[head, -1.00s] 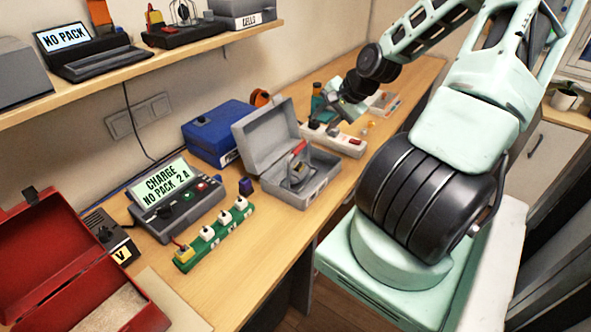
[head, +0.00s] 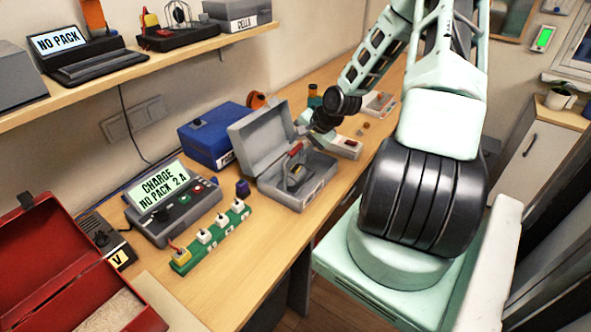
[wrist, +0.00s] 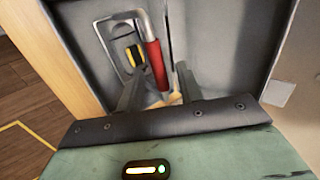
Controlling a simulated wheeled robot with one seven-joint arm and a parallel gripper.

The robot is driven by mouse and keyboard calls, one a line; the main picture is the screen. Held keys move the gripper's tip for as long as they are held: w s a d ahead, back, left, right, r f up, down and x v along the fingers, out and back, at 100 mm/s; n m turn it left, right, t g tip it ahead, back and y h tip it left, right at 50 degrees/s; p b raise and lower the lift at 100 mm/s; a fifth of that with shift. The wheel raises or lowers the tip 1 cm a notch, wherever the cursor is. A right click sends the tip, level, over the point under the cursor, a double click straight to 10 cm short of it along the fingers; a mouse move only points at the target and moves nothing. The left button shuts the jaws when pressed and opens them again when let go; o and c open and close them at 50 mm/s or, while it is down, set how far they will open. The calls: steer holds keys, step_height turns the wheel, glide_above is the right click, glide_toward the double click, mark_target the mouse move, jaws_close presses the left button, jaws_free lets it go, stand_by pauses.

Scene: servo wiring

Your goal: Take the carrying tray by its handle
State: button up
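The carrying tray (head: 294,180) sits inside the open grey case, with a handle (head: 295,149) that has a red grip. In the wrist view the red grip (wrist: 153,66) runs up from between my fingers on a bent metal bar, beside a grey plate holding a small yellow-and-black part (wrist: 135,55). My gripper (wrist: 159,72) is open, with one finger on each side of the grip's lower end; I cannot tell whether either touches it. In the head view my gripper (head: 303,132) is at the case's back right, close to the handle, partly hidden by the wrist.
The grey case (head: 312,190) stands on the wooden bench with its lid raised behind. A blue case (head: 208,128) is at its back left. A charger (head: 172,205) and green socket strip (head: 190,262) lie to the left, a white strip (head: 347,147) to the right.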

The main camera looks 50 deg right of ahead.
mark_target(297, 148)
steer(key=shift+p+x, duration=0.4)
steer(key=shift+x, duration=1.4)
steer(key=shift+s, duration=0.15)
jaws_close()
steer(key=shift+r, duration=0.1)
